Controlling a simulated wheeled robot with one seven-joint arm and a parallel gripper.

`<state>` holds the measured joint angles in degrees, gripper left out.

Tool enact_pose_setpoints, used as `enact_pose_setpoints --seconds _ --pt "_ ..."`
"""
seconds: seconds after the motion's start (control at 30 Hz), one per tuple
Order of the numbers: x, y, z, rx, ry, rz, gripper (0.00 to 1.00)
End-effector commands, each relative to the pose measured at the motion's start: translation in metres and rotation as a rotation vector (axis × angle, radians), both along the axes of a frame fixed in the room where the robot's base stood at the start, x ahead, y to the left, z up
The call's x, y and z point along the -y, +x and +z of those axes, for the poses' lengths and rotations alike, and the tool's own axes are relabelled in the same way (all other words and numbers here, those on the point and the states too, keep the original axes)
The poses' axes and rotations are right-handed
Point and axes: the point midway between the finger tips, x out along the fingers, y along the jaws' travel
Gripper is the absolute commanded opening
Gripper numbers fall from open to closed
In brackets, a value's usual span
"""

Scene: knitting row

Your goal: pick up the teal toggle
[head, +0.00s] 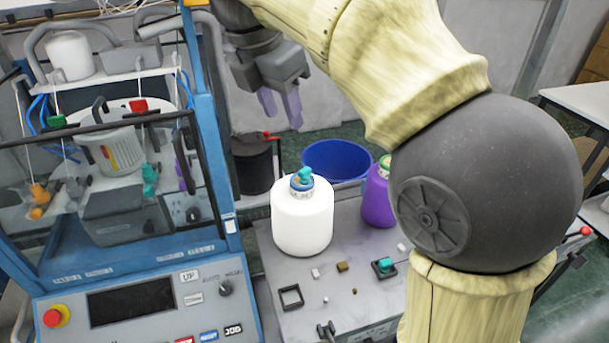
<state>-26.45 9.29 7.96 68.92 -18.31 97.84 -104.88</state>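A small teal toggle (385,265) sits in a black square holder (384,270) on the grey tabletop, right of centre. Another teal piece (305,175) sits on top of the white bottle-shaped spool (302,220). A third teal piece (149,173) shows behind the machine's clear front. I cannot tell their exact shapes. My gripper (281,105) is high up at the back, above and behind the white spool, and far from the toggle in the holder. Its two purplish fingers point down with a gap between them, and nothing shows between them.
A purple spool (376,200) stands beside the white one, partly hidden by my arm. An empty black square frame (291,298) and small blocks (342,267) lie on the grey table (352,305). The blue machine (215,250) stands at left. A blue bin (337,160) is behind.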

Motion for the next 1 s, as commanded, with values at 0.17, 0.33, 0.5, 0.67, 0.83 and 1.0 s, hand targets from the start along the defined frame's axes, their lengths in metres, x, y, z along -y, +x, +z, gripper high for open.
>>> enact_pose_setpoints --seconds 0.17,0.33,0.5,0.67,0.83,1.0 --pt "0.006 0.005 -0.027 -0.003 -0.001 -0.001 0.40" --pt "0.012 0.011 -0.052 -0.003 -0.001 -0.001 0.40" --pt "0.017 0.017 -0.076 -0.003 -0.001 -0.001 0.40" --pt "0.019 0.019 -0.087 -0.001 0.001 0.000 0.40" --pt "0.018 0.019 -0.087 0.000 0.001 0.002 0.40" --pt "0.019 0.020 -0.089 -0.002 0.000 0.002 0.40"
